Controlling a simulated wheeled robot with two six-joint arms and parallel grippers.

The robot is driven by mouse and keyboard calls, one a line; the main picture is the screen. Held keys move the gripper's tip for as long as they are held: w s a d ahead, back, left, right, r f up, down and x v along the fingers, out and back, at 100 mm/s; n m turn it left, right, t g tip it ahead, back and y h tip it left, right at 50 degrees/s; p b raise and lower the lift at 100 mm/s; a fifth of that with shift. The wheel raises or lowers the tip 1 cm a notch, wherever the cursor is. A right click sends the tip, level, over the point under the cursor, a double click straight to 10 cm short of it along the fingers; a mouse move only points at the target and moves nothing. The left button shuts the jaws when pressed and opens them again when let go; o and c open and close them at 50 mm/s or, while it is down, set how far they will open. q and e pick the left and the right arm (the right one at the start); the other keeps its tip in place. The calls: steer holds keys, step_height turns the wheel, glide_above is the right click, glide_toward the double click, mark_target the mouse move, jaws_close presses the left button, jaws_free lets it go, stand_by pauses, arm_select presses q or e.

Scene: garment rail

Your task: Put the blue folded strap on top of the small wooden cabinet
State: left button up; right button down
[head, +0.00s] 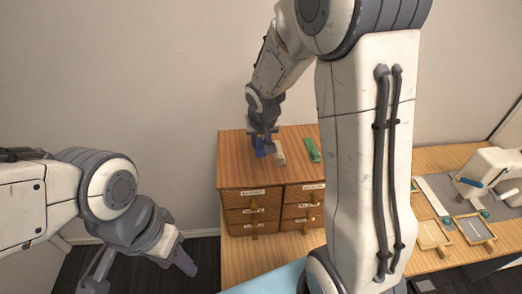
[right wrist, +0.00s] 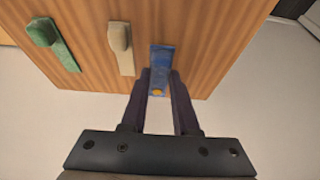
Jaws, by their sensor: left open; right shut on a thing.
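The blue folded strap (head: 260,151) is at the left part of the small wooden cabinet's top (head: 240,152). My right gripper (head: 263,140) reaches down over it. In the right wrist view the strap (right wrist: 161,58) sits between the fingertips of my right gripper (right wrist: 159,78), which is shut on it. The strap lies over the wooden top near its edge; I cannot tell whether it rests fully on the wood. My left gripper (head: 140,270) is open and empty at the lower left, away from the cabinet.
A cream folded strap (head: 280,156) and a green one (head: 312,150) lie on the cabinet top to the right of the blue one. The workbench (head: 440,158) at right holds small trays (head: 474,229) and a white machine (head: 495,168). My right arm hides the cabinet's right side.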

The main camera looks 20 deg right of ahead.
mark_target(260, 152)
steer(key=shift+f+b, duration=0.4)
steer(key=shift+f, duration=1.55)
steer(key=shift+f, duration=0.2)
steer(key=c, duration=0.7)
jaws_free()
steer(key=shift+r, duration=0.1)
steer(key=shift+o, duration=0.2)
